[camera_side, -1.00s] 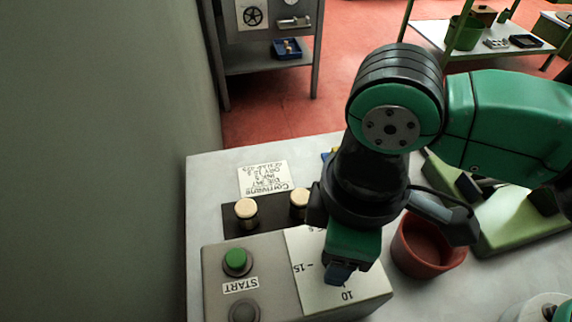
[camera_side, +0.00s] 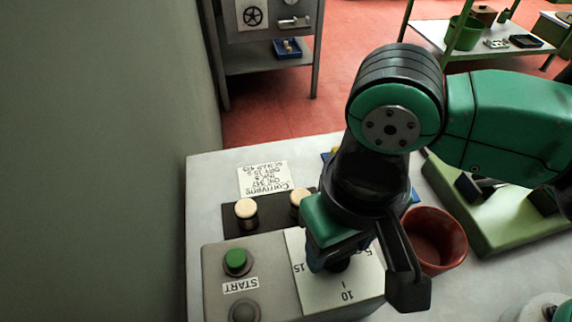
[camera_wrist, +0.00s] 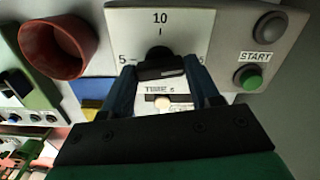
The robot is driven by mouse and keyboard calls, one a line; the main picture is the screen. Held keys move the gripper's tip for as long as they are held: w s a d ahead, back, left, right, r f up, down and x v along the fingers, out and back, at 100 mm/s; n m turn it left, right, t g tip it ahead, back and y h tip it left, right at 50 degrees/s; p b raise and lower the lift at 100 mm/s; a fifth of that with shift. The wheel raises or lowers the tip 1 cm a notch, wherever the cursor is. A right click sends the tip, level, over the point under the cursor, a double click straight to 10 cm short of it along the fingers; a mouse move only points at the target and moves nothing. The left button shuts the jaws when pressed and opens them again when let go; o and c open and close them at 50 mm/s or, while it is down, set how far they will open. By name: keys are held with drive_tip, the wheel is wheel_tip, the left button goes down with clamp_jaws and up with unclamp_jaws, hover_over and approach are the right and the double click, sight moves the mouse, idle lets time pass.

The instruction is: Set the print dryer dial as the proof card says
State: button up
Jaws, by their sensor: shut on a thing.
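The dryer box (camera_side: 218,290) is grey, with a white dial plate (camera_side: 362,284) marked 5, 10 and 15. A black dial knob (camera_wrist: 158,54) stands on the plate. My gripper (camera_wrist: 160,66) is shut on the knob, one finger on each side; in the side view my gripper (camera_side: 335,262) hides most of it. I cannot tell where the knob's pointer stands. The white proof card (camera_side: 264,180) lies behind the box, its handwriting upside down in the side view and too small to read surely.
A green START button (camera_side: 236,259) and a dark grey button (camera_side: 243,312) sit left of the plate. Pale-topped stoppers (camera_side: 246,208) stand on a black strip behind the box. A red-brown pot (camera_side: 436,238) stands close right of my gripper, with a green device (camera_side: 478,222) beyond.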

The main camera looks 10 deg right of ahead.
drive_tip(key=shift+m, duration=1.1)
drive_tip(key=o, duration=1.3)
drive_tip(key=shift+r, duration=0.1)
drive_tip(key=shift+r, duration=2.7)
